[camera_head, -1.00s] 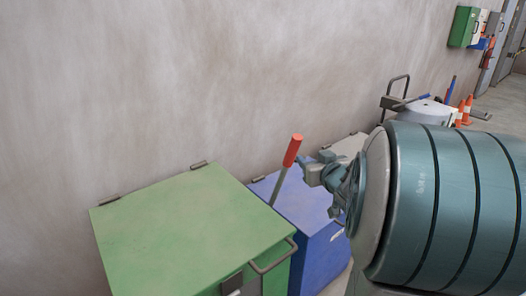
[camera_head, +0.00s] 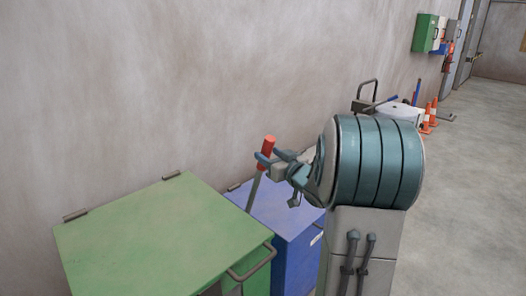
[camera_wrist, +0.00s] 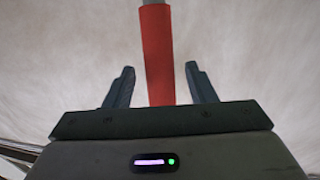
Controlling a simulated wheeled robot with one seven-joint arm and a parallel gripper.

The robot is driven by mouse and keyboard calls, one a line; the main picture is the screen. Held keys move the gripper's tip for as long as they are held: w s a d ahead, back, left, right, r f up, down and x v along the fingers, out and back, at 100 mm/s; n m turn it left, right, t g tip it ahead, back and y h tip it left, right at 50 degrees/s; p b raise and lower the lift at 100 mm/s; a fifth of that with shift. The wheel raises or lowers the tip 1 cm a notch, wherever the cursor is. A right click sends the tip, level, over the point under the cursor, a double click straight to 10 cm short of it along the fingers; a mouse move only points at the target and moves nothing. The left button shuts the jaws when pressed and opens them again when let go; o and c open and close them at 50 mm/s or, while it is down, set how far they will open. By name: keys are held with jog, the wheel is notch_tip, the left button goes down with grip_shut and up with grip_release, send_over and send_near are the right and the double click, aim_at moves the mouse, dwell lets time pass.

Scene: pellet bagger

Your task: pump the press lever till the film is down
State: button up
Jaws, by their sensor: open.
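The press lever (camera_head: 254,190) is a grey rod with a red grip (camera_head: 266,148), rising at a slight tilt by the green and blue boxes. My gripper (camera_head: 273,157) is at the red grip, coming from the right. In the wrist view the red grip (camera_wrist: 157,50) stands between the two open fingers (camera_wrist: 159,70), with a gap on each side. The grey rod (camera_wrist: 157,4) shows at the top edge there. The lever's foot is hidden behind the green box. I see no film in these frames.
A green lidded box (camera_head: 150,235) with a bar handle (camera_head: 254,264) stands at the front left. A blue box (camera_head: 283,213) stands beside it. Orange cones (camera_head: 430,115) stand farther back. The floor (camera_head: 470,200) on the right is clear.

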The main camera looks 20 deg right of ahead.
jog(key=shift+w+a, duration=0.2)
jog(key=shift+w, duration=0.8)
jog(key=shift+w+a, duration=0.15)
jog(key=shift+w, duration=0.8)
grip_shut()
